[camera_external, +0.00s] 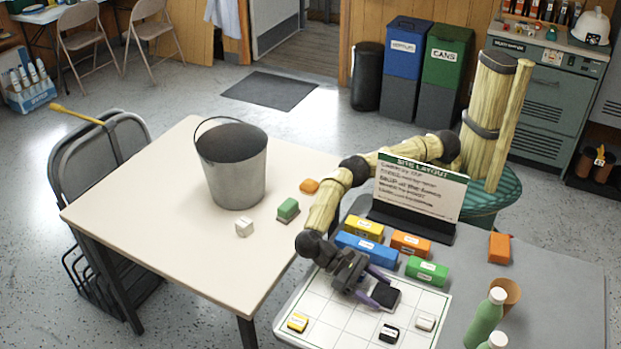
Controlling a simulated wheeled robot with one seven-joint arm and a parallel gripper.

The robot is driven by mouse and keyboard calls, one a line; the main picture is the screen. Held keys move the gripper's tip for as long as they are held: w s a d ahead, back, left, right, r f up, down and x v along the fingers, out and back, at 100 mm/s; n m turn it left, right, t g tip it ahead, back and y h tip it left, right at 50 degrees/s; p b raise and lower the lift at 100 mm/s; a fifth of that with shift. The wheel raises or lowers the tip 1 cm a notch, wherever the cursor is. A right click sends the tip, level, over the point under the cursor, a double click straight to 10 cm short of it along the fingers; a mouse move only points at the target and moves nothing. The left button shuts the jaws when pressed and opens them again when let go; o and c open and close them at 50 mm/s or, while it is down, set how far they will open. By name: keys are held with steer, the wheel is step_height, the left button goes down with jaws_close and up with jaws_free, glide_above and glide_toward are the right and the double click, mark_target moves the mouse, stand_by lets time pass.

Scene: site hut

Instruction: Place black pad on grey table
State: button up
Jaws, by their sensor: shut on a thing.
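The black pad (386,295) is a small dark square piece between the fingers of my gripper (381,286). My gripper is shut on it and points down over a white gridded board (345,331). Whether the pad touches the board or hangs just above it, I cannot tell. The grey table (555,303) is on the right and carries the board. Its bare grey top shows at the right of the board.
Yellow (363,228), blue (366,247), orange (410,244) and green (427,270) blocks stand behind the board. A black labelled block (389,334) lies on it. Green bottles (486,318) stand at right front. A sign (420,186) stands behind. A bucket (232,170) is on the cream table.

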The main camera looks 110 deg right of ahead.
stand_by(0.3)
steer(key=o, duration=1)
steer(key=shift+f, duration=0.1)
steer(key=shift+r, duration=0.2)
steer(key=shift+w+d+r+p, duration=0.4)
steer(key=shift+w+d+p, duration=0.05)
steer(key=shift+p, duration=0.55)
steer(key=p+v, duration=0.3)
steer(key=v, duration=0.1)
steer(key=shift+s+r+p, duration=0.1)
steer(key=shift+r+p, duration=0.1)
steer(key=shift+p, duration=0.1)
steer(key=shift+a+r+p, duration=0.1)
steer(key=shift+r+p, duration=2.9)
steer(key=shift+r, duration=0.05)
